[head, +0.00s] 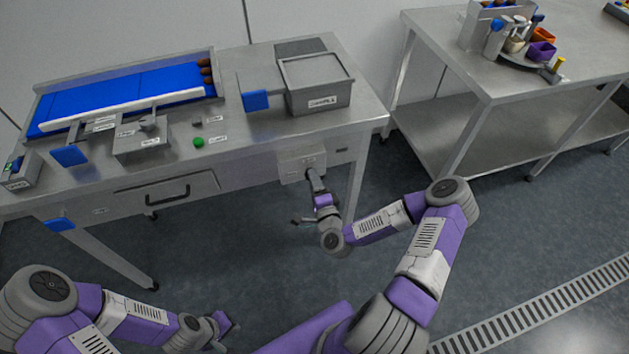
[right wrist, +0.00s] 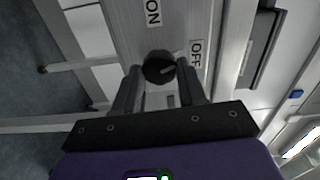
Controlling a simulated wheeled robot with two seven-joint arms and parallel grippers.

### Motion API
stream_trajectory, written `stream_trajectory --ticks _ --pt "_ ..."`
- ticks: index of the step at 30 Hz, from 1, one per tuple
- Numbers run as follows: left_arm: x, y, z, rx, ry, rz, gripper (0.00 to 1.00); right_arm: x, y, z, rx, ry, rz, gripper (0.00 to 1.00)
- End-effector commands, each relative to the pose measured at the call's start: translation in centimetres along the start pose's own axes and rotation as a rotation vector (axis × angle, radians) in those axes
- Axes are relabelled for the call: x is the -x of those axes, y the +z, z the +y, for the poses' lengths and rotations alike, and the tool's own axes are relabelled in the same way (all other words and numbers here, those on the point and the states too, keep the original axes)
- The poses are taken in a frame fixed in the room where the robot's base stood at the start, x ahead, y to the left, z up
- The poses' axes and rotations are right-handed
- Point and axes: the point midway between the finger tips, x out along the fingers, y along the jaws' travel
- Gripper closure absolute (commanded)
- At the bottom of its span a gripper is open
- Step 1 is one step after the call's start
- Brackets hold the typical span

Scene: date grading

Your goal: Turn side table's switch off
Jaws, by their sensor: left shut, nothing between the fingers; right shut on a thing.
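The switch box (head: 302,166) is on the front right of the side table (head: 240,158). In the right wrist view its switch is a round black knob (right wrist: 157,67), between an ON label (right wrist: 153,12) and an OFF label (right wrist: 196,53). A pale mark on the knob points right, roughly toward the OFF side. My right gripper (head: 314,178) is at the box; in the wrist view its fingers (right wrist: 160,82) are on either side of the knob, shut on it. In the head view the gripper hides the knob. My left gripper (head: 228,324) is shut and empty, low at the bottom left.
The table carries a blue conveyor (head: 130,92), a grey bin (head: 318,85), a green button (head: 198,142) and blue paddles. A drawer with a black handle (head: 168,195) is left of the box. A second steel table (head: 480,75) stands at the right. The floor between is clear.

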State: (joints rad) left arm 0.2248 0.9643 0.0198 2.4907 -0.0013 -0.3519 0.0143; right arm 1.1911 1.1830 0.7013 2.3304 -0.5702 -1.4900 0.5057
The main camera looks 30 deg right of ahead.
Motion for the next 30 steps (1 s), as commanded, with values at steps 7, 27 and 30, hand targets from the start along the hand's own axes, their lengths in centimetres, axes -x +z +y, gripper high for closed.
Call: stream_trajectory --ticks 7,27,30 --pt "0.15 0.01 0.06 0.000 0.000 0.000 1.00 0.02 0.02 0.07 -0.195 0.002 0.000 0.90" --pt "0.24 0.01 0.09 0.000 0.000 0.000 1.00 0.02 0.06 0.06 -0.388 0.001 -0.001 0.90" --pt "0.24 0.01 0.09 0.000 0.000 0.000 1.00 0.02 0.07 0.06 -0.389 0.001 -0.001 0.90"
